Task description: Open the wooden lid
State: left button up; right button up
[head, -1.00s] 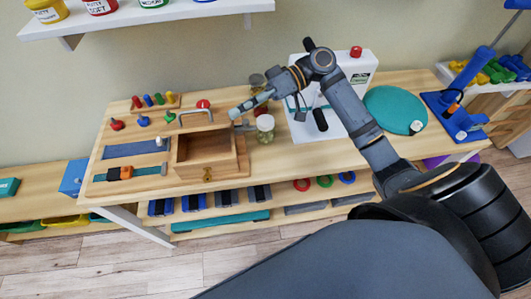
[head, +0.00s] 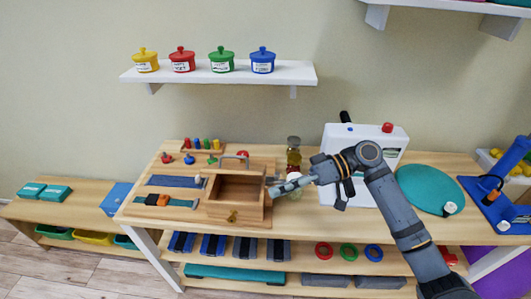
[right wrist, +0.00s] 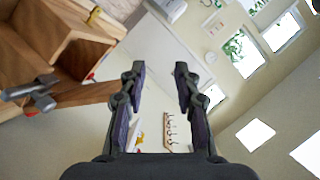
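The wooden box (head: 238,211) stands on the board on the table, with its top open and its inside showing empty. A wooden panel (head: 258,167) with a grey bar handle (head: 234,157) is behind the opening and looks like the lid, tipped back. A brass latch (head: 232,216) is on the box's front; it also shows in the right wrist view (right wrist: 95,15). My right gripper (head: 277,189) is just right of the box; whether it touches is unclear. In the right wrist view its fingers (right wrist: 160,80) are apart with nothing between them. My left gripper is out of view.
Jars (head: 293,158) stand close behind my right gripper. A white case (head: 375,150) and a teal disc (head: 430,188) are to the right. Coloured pegs (head: 202,144) and strap panels (head: 172,202) are left of the box. A shelf with putty pots (head: 220,74) hangs above.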

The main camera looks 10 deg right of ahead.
jog(key=s+a+f+m+t+h, duration=0.1)
jog(key=s+f+h, duration=0.15)
jog(key=f, duration=0.55)
jog(key=s+f+m+t+h, duration=0.1)
jog(key=s+f+h, duration=0.15)
jog(key=f, duration=0.45)
jog(key=s+d+f+m+t+h, duration=0.2)
jog(key=s+d+f+m+h, duration=0.35)
jog(key=s+d+h, duration=0.45)
jog(key=d+f+g, duration=0.2)
jog(key=d+f, duration=0.1)
jog(key=f, duration=2)
jog(key=s+d+f+g, duration=0.1)
jog(key=s+d+f, duration=0.1)
jog(key=s+f, duration=1.7)
jog(key=shift+s+f, duration=0.35)
jog(key=shift+f, duration=0.05)
